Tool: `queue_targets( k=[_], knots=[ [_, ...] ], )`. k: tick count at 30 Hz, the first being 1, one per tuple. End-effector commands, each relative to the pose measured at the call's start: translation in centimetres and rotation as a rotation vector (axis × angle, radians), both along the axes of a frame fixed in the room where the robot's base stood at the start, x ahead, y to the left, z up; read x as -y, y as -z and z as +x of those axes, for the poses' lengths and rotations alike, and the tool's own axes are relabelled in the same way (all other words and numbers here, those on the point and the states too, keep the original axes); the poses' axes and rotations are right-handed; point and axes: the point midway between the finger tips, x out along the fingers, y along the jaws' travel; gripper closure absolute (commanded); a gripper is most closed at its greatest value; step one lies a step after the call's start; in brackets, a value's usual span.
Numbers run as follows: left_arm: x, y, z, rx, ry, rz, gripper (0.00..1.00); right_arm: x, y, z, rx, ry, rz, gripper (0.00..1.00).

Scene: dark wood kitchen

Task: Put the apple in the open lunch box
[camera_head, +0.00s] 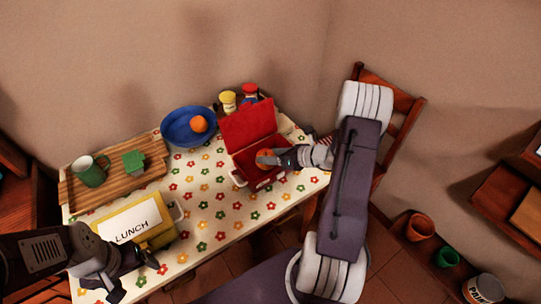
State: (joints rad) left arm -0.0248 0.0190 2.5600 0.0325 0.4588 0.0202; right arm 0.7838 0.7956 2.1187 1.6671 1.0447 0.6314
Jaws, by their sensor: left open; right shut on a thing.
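The red lunch box (237,179) stands open on the table, its lid (248,122) raised at the back. My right gripper (267,159) reaches in from the right over the box and is shut on a round orange-red thing, which I take for the apple (264,153). The apple is at the box opening, partly hidden by the fingers; I cannot tell whether it touches the bottom. My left gripper (136,276) is open and empty at the table's front left, near a closed yellow lunch box (160,238) marked LUNCH.
A blue plate (178,132) holds an orange fruit (198,124). A wooden board (119,193) bears a green mug (90,172) and a green block (134,162). Two small capped items (228,101) stand behind the red lid. A chair (398,125) is at the right. The flowered cloth's middle (211,205) is clear.

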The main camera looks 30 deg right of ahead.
Motion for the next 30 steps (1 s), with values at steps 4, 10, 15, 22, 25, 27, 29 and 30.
queue_targets(
  k=[4,10,15,22,25,27,29,30],
  knots=[
    [0.0,0.0,0.0,0.000,0.000,0.000,0.22,0.0,0.0,0.0,0.000,0.000,0.000,0.21],
    [0.0,0.0,0.0,0.000,0.000,0.000,0.22,0.0,0.0,0.0,0.000,0.000,0.000,0.19],
    [0.0,-0.7,0.0,0.000,0.000,0.000,0.22,0.0,-0.8,0.0,0.000,0.000,0.000,0.19],
    [0.0,-1.7,0.0,0.000,0.000,0.000,0.22,2.3,-3.6,-3.3,0.002,0.008,-0.003,0.19],
    [0.0,-2.1,0.0,0.000,0.000,0.000,0.22,3.6,-4.9,-5.3,0.002,0.008,-0.003,0.19],
    [0.0,-2.3,0.0,0.000,0.000,0.000,0.22,4.3,-5.6,-6.5,0.002,0.006,-0.002,0.19],
    [0.0,-2.4,0.0,0.000,0.000,0.000,0.22,4.8,-6.1,-7.4,0.001,0.005,-0.002,0.19],
    [0.0,-2.5,0.0,0.000,0.000,0.000,0.22,5.1,-6.3,-7.9,0.001,0.004,-0.002,0.19]
  ],
)
